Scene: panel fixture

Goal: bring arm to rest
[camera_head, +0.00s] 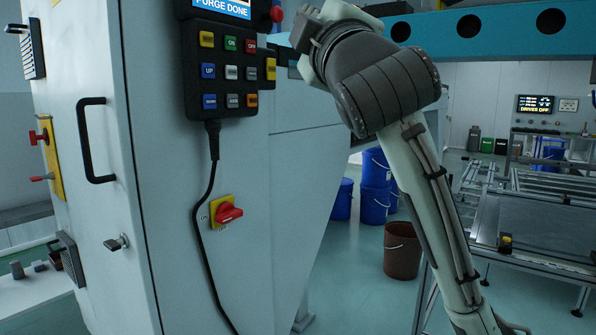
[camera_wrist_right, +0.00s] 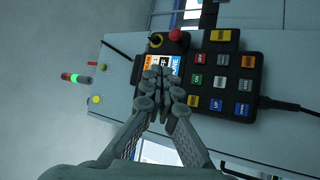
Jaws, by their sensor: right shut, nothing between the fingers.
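My right arm comes up from the bottom right in the head view and bends at a dark grey joint near the top. In the right wrist view my right gripper (camera_wrist_right: 168,94) is shut and empty, its fingertips close together in front of the pendant's lit screen. The button pendant (camera_wrist_right: 228,82) appears turned sideways there, with its cable leading right. In the head view the pendant (camera_head: 222,98) hangs on the cabinet left of my arm, its screen reading "PURGE DONE". I cannot tell whether the fingertips touch it. My left gripper is in neither view.
The cabinet (camera_head: 160,240) has a black handle (camera_head: 97,140) and a red rotary switch (camera_head: 228,213). A blue beam (camera_head: 480,28) crosses behind my arm. Blue buckets (camera_head: 375,205), a brown bucket (camera_head: 402,250) and a metal-framed table (camera_head: 535,225) stand beyond. Floor shows between cabinet and arm.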

